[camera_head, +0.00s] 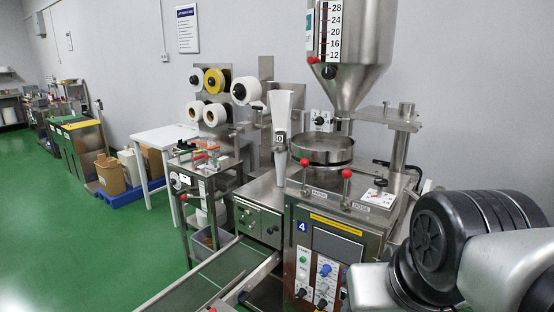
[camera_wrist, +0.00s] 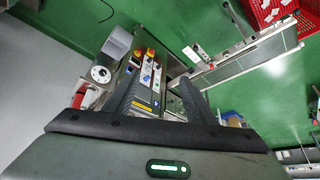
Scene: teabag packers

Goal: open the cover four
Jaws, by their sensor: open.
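The steel packing machine (camera_head: 388,228) with a blue "4" label (camera_head: 303,227) stands at the right in the head view. Its front has a dark panel (camera_head: 338,246) under a yellow strip, with knobs below. I cannot tell for certain which part is cover four. Two red-knobbed levers stand on its top. My gripper (camera_wrist: 155,95) is open and empty in the wrist view, its dark fingers spread. The machine's control front (camera_wrist: 148,74) shows small and tilted beyond and between the fingers. My gripper is hidden in the head view; only my arm shows at lower right.
A steel hopper (camera_head: 355,45) rises above the machine. A conveyor (camera_head: 205,282) extends from it to the lower left. A white table (camera_head: 165,140) and bins stand behind. The green floor (camera_head: 90,240) is clear at left. A red crate (camera_wrist: 275,14) shows in the wrist view.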

